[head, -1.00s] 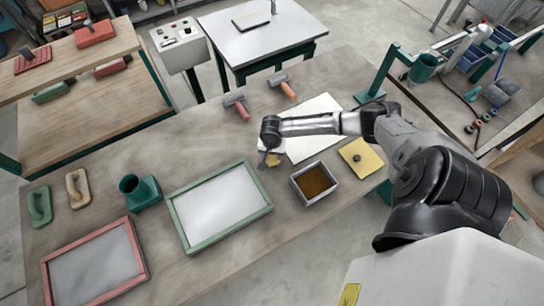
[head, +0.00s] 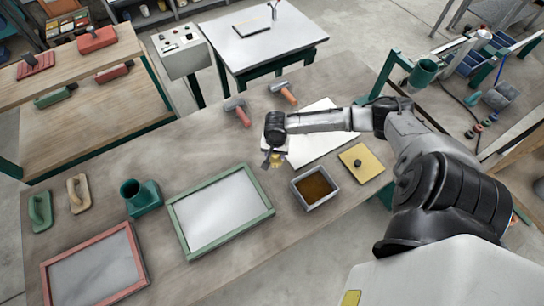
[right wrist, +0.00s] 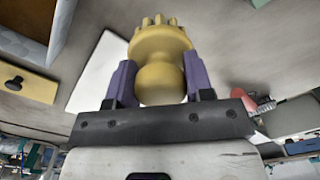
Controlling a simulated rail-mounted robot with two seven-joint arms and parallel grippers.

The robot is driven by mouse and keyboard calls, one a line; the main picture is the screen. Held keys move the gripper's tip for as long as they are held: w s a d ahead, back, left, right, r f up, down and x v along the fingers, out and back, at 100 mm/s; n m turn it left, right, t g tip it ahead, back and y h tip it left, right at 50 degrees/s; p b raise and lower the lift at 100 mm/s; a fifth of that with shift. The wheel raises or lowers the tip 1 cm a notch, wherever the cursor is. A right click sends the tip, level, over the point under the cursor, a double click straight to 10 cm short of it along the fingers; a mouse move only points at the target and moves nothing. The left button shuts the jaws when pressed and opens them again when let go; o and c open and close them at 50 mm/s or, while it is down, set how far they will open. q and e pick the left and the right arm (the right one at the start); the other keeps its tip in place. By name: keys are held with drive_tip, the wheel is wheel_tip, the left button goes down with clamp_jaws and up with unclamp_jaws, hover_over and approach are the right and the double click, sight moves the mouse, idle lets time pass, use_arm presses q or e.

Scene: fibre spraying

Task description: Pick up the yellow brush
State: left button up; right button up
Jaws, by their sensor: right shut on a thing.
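The yellow brush (right wrist: 160,68) fills the middle of the right wrist view, with a round knob and a toothed far edge. My right gripper (right wrist: 160,85) is shut on its knob, one purple finger on each side. In the head view the right gripper (head: 273,157) is over the table near the white sheet, and a small part of the yellow brush (head: 277,161) shows below it. The rest of the brush is hidden there by the gripper. Whether it touches the table is hard to tell. My left gripper is in neither view.
A white sheet (head: 322,142) lies beside the gripper. A grey tray of brown material (head: 315,187) and a yellow square with a dark knob (head: 361,163) are nearby. A green frame (head: 220,211) lies left of the tray. Two hammer-like tools (head: 238,111) (head: 283,91) lie behind.

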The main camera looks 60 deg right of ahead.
drive_tip(key=s+d+r+p, duration=0.1)
drive_tip(key=s+d+r, duration=0.1)
drive_tip(key=s+r, duration=0.4)
drive_tip(key=s, duration=0.4)
drive_tip(key=shift+s+d, duration=0.2)
drive_tip(key=o, duration=0.4)
drive_tip(key=c, duration=0.3)
